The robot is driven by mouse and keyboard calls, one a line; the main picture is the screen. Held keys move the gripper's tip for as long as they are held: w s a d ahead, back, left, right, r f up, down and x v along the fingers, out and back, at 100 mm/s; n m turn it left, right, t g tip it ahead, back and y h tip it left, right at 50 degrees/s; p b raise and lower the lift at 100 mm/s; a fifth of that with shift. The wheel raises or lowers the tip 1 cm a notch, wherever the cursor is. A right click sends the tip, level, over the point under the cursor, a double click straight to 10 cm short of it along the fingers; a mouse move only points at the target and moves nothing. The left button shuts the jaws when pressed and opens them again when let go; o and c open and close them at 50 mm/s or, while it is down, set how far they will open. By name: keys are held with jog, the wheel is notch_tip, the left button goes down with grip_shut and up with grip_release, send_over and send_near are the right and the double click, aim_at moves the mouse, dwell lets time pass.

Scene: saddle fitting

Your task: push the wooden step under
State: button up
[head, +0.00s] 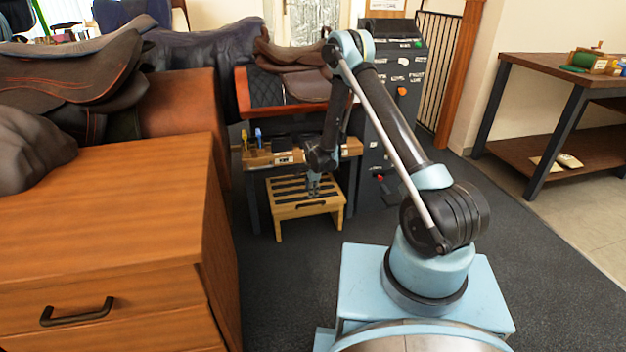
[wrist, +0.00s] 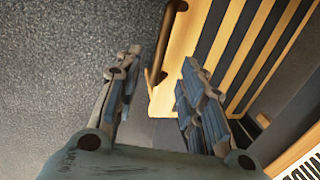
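The wooden step (head: 290,210) is a light wood stool with dark strips across its top. It stands on the dark floor, in front of and partly below a small wooden bench (head: 352,147). My gripper (head: 313,194) points down at the step's top near its front edge. In the wrist view the two fingers (wrist: 157,65) are spread apart with nothing held between them. The striped step (wrist: 212,40) shows beyond and to the right of them, with a brown bar at its edge. I cannot tell whether the fingers touch the step.
Small bottles (head: 257,138) stand on the bench. A saddle (head: 295,70) sits on a stand behind it. A wooden drawer cabinet (head: 110,230) fills the left, and a dark panelled unit (head: 400,75) stands right of the bench. Dark floor (head: 540,260) is open on the right.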

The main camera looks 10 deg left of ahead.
notch_tip(320, 180, up, 8)
jog(key=s, duration=0.1)
jog(key=shift+s+d+f, duration=0.15)
jog(key=shift+d+f, duration=0.1)
